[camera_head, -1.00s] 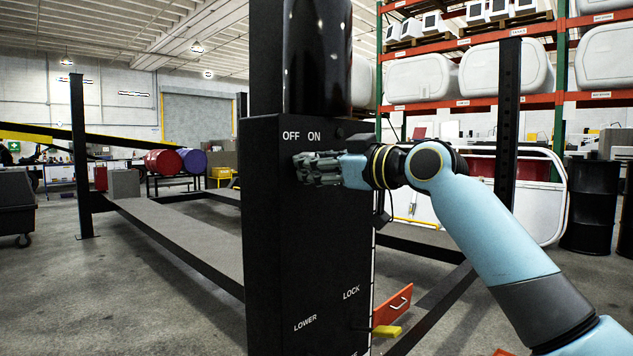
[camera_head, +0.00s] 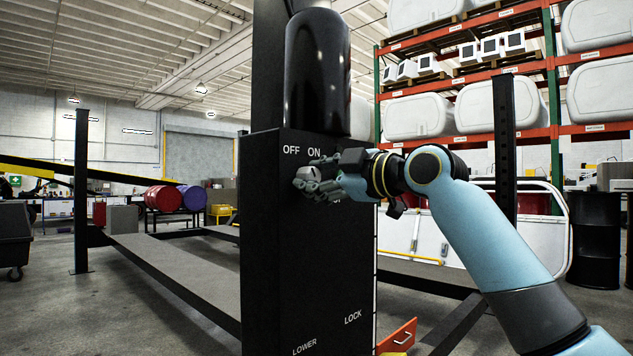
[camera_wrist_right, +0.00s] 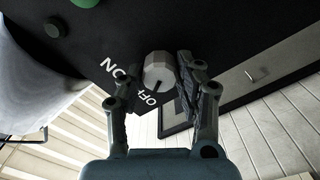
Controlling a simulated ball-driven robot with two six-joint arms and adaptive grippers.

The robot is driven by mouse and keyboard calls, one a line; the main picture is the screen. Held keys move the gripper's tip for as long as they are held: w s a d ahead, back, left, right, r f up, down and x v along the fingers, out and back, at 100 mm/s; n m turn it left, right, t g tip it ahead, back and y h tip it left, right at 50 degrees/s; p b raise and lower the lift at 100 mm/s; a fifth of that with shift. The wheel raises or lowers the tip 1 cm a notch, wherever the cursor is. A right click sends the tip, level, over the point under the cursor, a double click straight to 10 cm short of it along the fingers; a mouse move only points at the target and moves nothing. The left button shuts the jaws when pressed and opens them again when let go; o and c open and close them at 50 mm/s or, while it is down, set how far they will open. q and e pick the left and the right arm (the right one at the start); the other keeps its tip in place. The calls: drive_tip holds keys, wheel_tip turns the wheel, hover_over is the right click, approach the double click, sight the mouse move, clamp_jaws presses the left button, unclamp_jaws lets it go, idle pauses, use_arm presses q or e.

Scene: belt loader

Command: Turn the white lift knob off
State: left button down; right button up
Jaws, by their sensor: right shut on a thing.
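The white lift knob (camera_head: 308,175) sits on the front of the black lift control box (camera_head: 290,240), just below the OFF and ON labels. My right gripper (camera_head: 316,182) is at the knob and partly covers it in the head view. In the right wrist view the knob (camera_wrist_right: 160,70) is a pale faceted cylinder with a dark pointer mark that lies toward the word OFF. The fingers of my right gripper (camera_wrist_right: 158,84) stand on both sides of it, shut on it. My left gripper is in neither view.
A black cylinder (camera_head: 317,75) stands on top of the control box. LOCK and LOWER labels are lower on its face. An orange part (camera_head: 397,338) juts out at its lower right. The lift's runway (camera_head: 180,275) extends behind to the left.

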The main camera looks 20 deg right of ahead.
idle(0.4)
drive_tip(key=o, duration=1.1)
drive_tip(key=shift+o, duration=0.2)
drive_tip(key=shift+s, duration=0.1)
drive_tip(key=v, duration=1.1)
drive_tip(key=shift+s+d, duration=0.15)
drive_tip(key=shift+s, duration=0.2)
drive_tip(key=shift+f, duration=0.15)
